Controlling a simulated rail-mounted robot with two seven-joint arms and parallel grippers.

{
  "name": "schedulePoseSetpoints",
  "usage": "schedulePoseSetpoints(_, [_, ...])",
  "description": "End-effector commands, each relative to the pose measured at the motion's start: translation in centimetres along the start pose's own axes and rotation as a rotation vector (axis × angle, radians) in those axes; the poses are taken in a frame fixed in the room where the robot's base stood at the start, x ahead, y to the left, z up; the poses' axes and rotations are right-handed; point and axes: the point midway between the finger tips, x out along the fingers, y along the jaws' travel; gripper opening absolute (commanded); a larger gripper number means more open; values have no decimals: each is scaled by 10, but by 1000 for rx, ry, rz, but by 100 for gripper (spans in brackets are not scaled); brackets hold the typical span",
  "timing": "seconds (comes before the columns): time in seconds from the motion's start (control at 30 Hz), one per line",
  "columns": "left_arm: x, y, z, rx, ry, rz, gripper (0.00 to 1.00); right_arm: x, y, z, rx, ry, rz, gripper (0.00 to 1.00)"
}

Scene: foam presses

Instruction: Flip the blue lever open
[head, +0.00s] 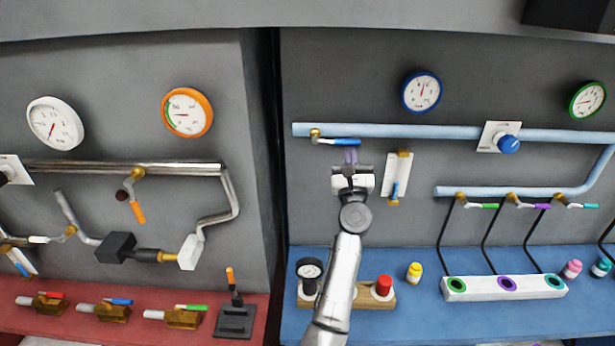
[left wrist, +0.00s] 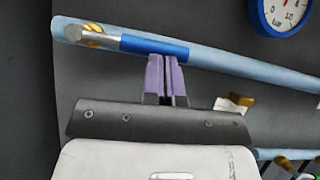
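The blue lever (head: 346,141) lies nearly along the light blue pipe, its handle pointing right from a brass valve (head: 315,133) near the pipe's left end. In the left wrist view, its blue handle (left wrist: 153,47) slopes slightly down to the right from the valve. My left gripper (head: 351,156) is just below the handle's right part. Its purple fingers (left wrist: 166,62) are together with only a thin gap and nothing seen between them. The fingertips meet the handle's lower edge in the picture; I cannot tell whether they touch it. My right gripper is not in view.
A white plate with another blue-handled lever (head: 395,189) is close right of my gripper. A blue knob (head: 508,144) and blue-rimmed gauge (head: 422,92) are farther right.

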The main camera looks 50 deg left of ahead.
Motion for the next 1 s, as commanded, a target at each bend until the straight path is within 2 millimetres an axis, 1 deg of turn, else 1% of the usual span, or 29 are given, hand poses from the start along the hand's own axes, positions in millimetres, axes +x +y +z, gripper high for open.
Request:
schedulePoseSetpoints(0.3, [0, 1, -1, 1, 0, 1, 0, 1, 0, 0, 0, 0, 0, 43])
schedulePoseSetpoints(0.47, [-10, 0, -11, 0, 1, 0, 0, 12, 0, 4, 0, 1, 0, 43])
schedulePoseSetpoints(0.7, [-37, -1, -36, -4, 1, -3, 0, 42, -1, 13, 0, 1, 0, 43])
schedulePoseSetpoints(0.73, [-43, -2, -30, -5, 2, -4, 0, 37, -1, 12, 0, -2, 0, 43])
schedulePoseSetpoints(0.9, [-78, 0, -29, -3, 2, -6, 0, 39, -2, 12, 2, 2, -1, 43])
schedulePoseSetpoints(1.0, [-95, 1, -30, -2, 2, -5, 0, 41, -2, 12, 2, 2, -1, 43])
